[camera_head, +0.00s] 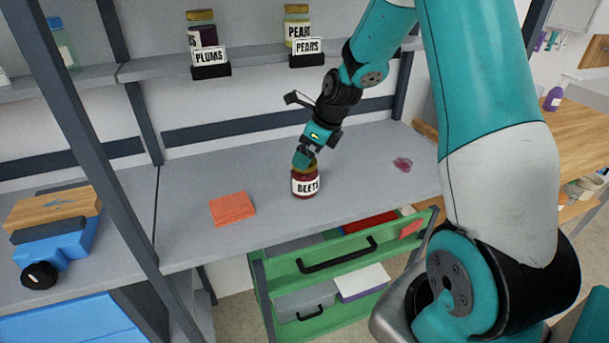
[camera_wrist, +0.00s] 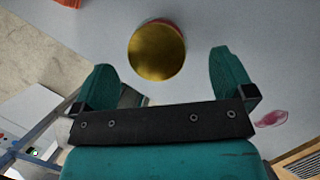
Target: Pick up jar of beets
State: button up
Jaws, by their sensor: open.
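The jar of beets (camera_head: 305,183) stands upright on the grey shelf, with a dark red body, a white BEETS label and a gold lid. In the wrist view its round gold lid (camera_wrist: 156,52) shows from above, just beyond the fingertips and between their lines. My gripper (camera_head: 304,158) is directly above the jar in the head view and hides part of the lid. In the wrist view the two teal fingers of my gripper (camera_wrist: 160,72) are spread wide with nothing between them. Whether a finger touches the jar cannot be told.
An orange-red block (camera_head: 232,208) lies left of the jar, and a pink splotch (camera_head: 402,164) is to the right. Jars of plums (camera_head: 203,30) and pears (camera_head: 297,28) stand on the upper shelf. A green drawer cart (camera_head: 335,262) stands below the shelf edge.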

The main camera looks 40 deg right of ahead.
aim_at(304, 177)
jog(key=shift+p+x, duration=0.65)
jog(key=shift+x, duration=2.3)
jog(key=shift+s+a, duration=0.1)
jog(key=c, duration=1.2)
jog(key=shift+r, duration=0.1)
